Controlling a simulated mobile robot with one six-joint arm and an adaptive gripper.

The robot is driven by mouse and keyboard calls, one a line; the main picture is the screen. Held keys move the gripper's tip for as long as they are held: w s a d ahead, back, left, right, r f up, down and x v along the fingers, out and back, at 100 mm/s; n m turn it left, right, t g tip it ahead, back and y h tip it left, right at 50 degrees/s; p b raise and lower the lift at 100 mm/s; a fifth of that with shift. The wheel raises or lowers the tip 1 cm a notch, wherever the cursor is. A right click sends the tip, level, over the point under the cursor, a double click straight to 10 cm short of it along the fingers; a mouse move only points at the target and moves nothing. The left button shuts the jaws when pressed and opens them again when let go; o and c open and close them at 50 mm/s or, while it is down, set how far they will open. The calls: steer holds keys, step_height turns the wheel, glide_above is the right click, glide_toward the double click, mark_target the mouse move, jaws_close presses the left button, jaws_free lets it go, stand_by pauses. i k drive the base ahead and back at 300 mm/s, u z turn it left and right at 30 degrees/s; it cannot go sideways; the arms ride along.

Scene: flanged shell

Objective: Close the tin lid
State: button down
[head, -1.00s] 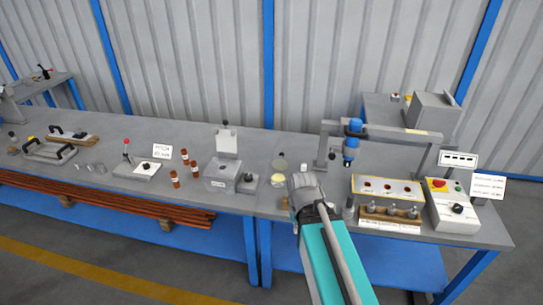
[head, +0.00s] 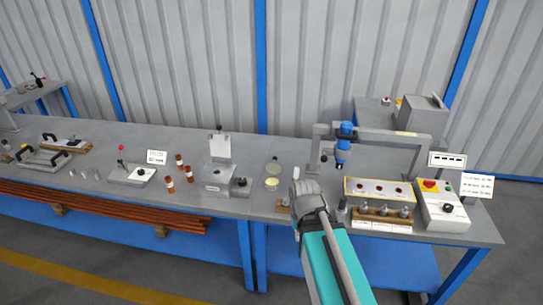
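A small round tin (head: 272,184) with a pale yellow inside sits on the workbench left of my gripper. Its round greenish-grey lid (head: 273,169) appears raised behind it, so the tin looks open. My gripper (head: 305,190) is just right of the tin, at the end of my teal arm, and apart from it in the picture. Its fingers are hidden or too small to make out, so I cannot see whether it is open or what it touches.
A grey box (head: 219,176) with an upright plate stands left of the tin, with brown bottles (head: 188,174) beyond. A grey frame with a blue tool (head: 344,145), a yellow-edged panel (head: 375,190) and a control box (head: 440,207) stand to the right.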

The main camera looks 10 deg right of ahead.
mark_target(273, 168)
steer(key=z, duration=0.05)
steer(key=i, duration=0.9)
